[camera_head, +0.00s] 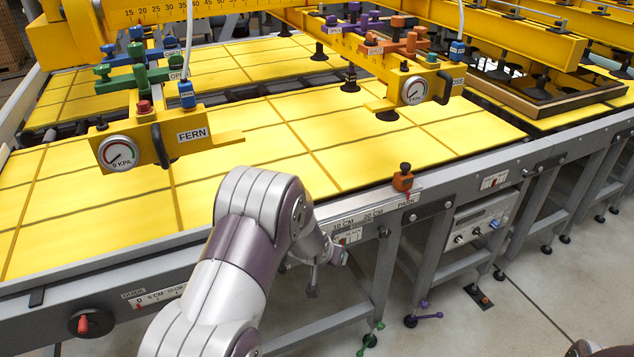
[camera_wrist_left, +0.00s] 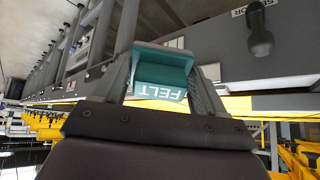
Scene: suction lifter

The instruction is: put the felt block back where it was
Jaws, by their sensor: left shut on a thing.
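The felt block (camera_wrist_left: 160,72) is teal and carries a FELT label, upside down in the left wrist view. My left gripper (camera_wrist_left: 163,60) is shut on it, with one finger on each side. The block appears held clear, close to the grey frame of the table (camera_wrist_left: 262,72). My right gripper is not in view.
Yellow panels (camera_head: 240,140) cover the table. A yellow suction lifter labelled FERN (camera_head: 193,134) with a gauge hangs above, and a second gauge (camera_head: 414,90) stands to its right. An orange knob (camera_head: 402,178) sits on the front rail by PARK. A red knob (camera_head: 82,324) is at front left.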

